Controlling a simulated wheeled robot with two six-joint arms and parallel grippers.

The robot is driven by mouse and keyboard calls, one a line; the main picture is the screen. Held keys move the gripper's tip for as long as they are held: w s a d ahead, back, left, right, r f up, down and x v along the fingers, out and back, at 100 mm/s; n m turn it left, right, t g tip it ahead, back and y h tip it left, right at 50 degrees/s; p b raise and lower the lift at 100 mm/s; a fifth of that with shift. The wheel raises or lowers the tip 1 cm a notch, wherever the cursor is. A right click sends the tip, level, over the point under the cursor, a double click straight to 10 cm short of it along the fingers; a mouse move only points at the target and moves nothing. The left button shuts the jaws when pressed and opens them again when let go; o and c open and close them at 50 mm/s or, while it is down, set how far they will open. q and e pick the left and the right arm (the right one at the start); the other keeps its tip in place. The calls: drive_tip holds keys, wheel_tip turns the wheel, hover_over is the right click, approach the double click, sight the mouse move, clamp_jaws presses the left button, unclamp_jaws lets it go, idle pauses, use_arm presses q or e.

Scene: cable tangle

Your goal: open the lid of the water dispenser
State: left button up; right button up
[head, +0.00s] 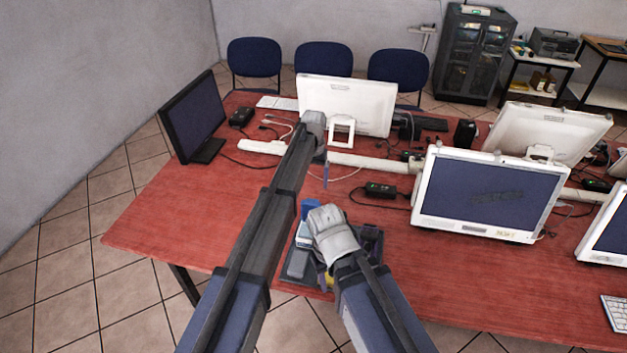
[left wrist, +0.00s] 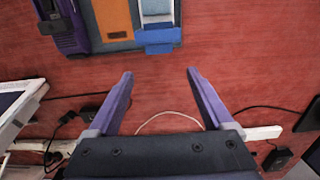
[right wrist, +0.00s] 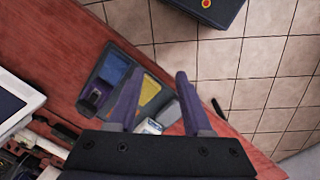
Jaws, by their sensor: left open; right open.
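I cannot make out a water dispenser or its lid for certain in any view. A dark tray (right wrist: 88,80) with small items lies near the table's front edge; it is partly hidden by my arms in the head view. It holds a blue piece (left wrist: 158,38), an orange panel (left wrist: 112,16), a purple piece (left wrist: 62,30) and a yellow piece (right wrist: 150,92). My left gripper (left wrist: 160,73) is open and empty above bare red table, beyond the tray. My right gripper (right wrist: 160,75) is open over the tray, its fingers apart near the yellow piece; no grip shows.
The red table (head: 190,215) carries white monitors (head: 488,192), a black monitor (head: 193,112), a white power strip (head: 375,163), adapters (head: 380,190) and loose cables. Blue chairs (head: 322,58) and a dark cabinet (head: 472,52) stand behind. The table's left part is clear.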

use_arm(q)
drive_tip(key=shift+r, duration=0.45)
use_arm(e)
drive_tip(key=shift+r, duration=0.5)
drive_tip(key=shift+c, duration=0.3)
